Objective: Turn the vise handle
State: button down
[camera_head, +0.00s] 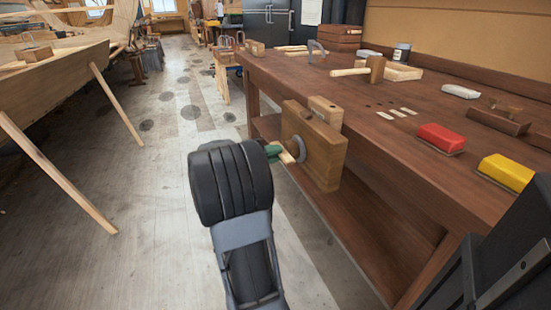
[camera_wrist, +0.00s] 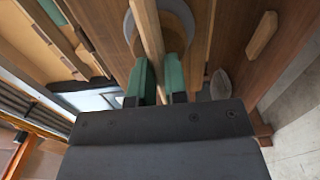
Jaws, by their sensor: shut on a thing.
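The wooden vise (camera_head: 318,145) is mounted on the front edge of the workbench, with a grey round hub (camera_head: 298,149) on its outer face. The vise handle (camera_head: 286,157) is a pale wooden bar crossing the hub. In the wrist view the handle (camera_wrist: 148,30) runs up between the green fingers, in front of the grey hub (camera_wrist: 178,18). My gripper (camera_head: 273,151) is shut on the handle, close to the hub. The green fingertips also show in the wrist view (camera_wrist: 160,72), one on each side of the bar. My wrist hides part of the handle.
The workbench (camera_head: 400,165) fills the right side. A boat hull (camera_head: 50,90) on slanting props stands at left. The floor between is clear.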

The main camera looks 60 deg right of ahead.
jog(key=shift+w+a+f, duration=0.1)
dwell(0.3)
jog(key=c, duration=1.3)
grip_release()
jog(key=shift+w+a, duration=0.1)
jog(key=shift+o, duration=0.8)
jog(key=p+v, duration=0.2)
jog(key=v, duration=1.1)
jog(key=shift+w+a+p, duration=0.2)
jog(key=shift+p, duration=0.1)
jog(key=shift+r, duration=0.2)
jog(key=s+a+r+n+t+y+p, duration=0.3)
jog(key=a+r+t+y+p, duration=0.4)
jog(key=a+r+p, duration=0.4)
jog(key=s+a+r+n+t+y+p, duration=0.3)
jog(key=a+r+t+y+p, duration=0.4)
jog(key=a+r+p, duration=0.4)
jog(key=a+n+p, duration=0.1)
jog(key=a+p, duration=0.5)
jog(key=shift+s+r+y+p, duration=0.15)
jog(key=shift+y+p, duration=0.25)
